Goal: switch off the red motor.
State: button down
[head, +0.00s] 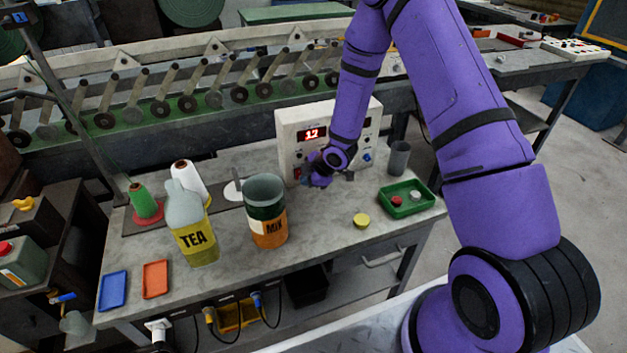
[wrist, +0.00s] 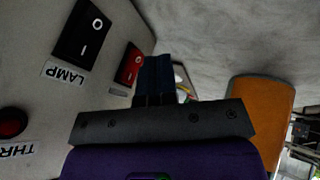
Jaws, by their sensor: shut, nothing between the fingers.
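The white control box (head: 292,133) stands at the back of the bench with a lit red display (head: 312,134). In the wrist view its panel carries a red rocker switch (wrist: 129,65), whose label below is too dim to read. A black rocker switch (wrist: 84,34) marked O and I has an upside-down LAMP label (wrist: 64,73). My gripper (head: 304,182) is at the box's lower left front. Its dark fingers (wrist: 158,70) are shut and empty, close beside the red switch. I cannot tell whether they touch it or which way it is tipped.
A red round control (wrist: 12,122) has a partly cut-off label. The MIX container (head: 268,234) and TEA jug (head: 196,240) stand left of my gripper. A green tray (head: 424,208), grey cup (head: 398,160) and yellow disc (head: 361,220) are right. The front middle bench is clear.

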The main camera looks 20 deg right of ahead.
jog(key=shift+w+a+f, duration=0.1)
jog(key=shift+w, duration=0.8)
jog(key=shift+w+f, duration=0.1)
jog(key=shift+w, duration=0.2)
jog(key=shift+r, duration=0.85)
